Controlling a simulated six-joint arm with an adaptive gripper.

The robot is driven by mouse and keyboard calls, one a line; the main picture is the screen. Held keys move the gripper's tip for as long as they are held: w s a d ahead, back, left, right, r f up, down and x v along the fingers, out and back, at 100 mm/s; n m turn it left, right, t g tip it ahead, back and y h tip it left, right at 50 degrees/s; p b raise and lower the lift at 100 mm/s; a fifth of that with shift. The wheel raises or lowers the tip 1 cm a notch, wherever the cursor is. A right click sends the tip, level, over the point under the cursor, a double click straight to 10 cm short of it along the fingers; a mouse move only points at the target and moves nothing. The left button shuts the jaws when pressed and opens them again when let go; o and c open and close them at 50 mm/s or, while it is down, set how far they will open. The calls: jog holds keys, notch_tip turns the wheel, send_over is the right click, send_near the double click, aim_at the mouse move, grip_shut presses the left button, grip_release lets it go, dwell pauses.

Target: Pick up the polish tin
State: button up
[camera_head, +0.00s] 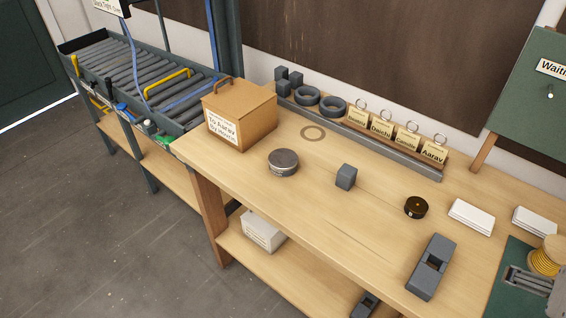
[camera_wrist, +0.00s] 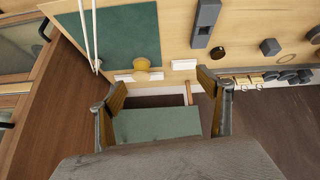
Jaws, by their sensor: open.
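Two round tin-like things lie on the workbench. The larger is a flat grey-lidded tin (camera_head: 283,162) near the front left of the top, in front of the cardboard box; it also shows at the right edge of the wrist view (camera_wrist: 315,35). The smaller is a dark round tin (camera_head: 416,207) with a small gold spot, also in the wrist view (camera_wrist: 217,53). I cannot read a label to tell which is the polish tin. My gripper (camera_wrist: 162,80) is open and empty, apart from both, with the green board's area between its fingers. It is outside the head view.
A grey cube (camera_head: 346,177) stands between the tins. A dark slotted block (camera_head: 432,267), white card stacks (camera_head: 472,217) and a wire spool (camera_head: 546,257) lie to the right. A tag rack (camera_head: 395,146) and cardboard box (camera_head: 240,113) stand behind. Bare wood surrounds both tins.

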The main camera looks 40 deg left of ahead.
aim_at(283, 160)
jog(key=w+a+f+n+t+y, duration=0.25)
jog(key=w+a+n+y, duration=0.2)
jog(key=w+a, duration=1.5)
jog(key=a+f+n+y, duration=0.1)
jog(key=a+f+n, duration=0.1)
jog(key=a, duration=0.5)
jog(key=w+a+f+n+g+y, duration=0.1)
jog(key=a+f, duration=0.3)
jog(key=a, duration=0.4)
jog(key=w+a+f+n+g+y, duration=0.1)
jog(key=a+f+n+y, duration=0.1)
jog(key=a, duration=0.6)
jog(key=shift+a+f+n+y, duration=0.1)
jog(key=shift+f+n+y, duration=0.25)
jog(key=shift+f+y, duration=0.45)
jog(key=s+a+f+n+g+y, duration=0.1)
jog(key=s+a+f, duration=0.1)
jog(key=a, duration=0.2)
jog(key=s+a+f+n+g+y, duration=0.1)
jog(key=s+a+f, duration=0.2)
jog(key=a, duration=0.1)
jog(key=s+a+f+g+y, duration=0.1)
jog(key=s+a+f, duration=0.1)
jog(key=a+f, duration=0.1)
jog(key=shift+s+a+f+n+g, duration=0.25)
jog(key=shift+s+a+n, duration=0.15)
jog(key=shift+a, duration=0.25)
jog(key=shift+s+a+f, duration=0.25)
jog(key=shift+a, duration=0.05)
jog(key=shift+x, duration=1.3)
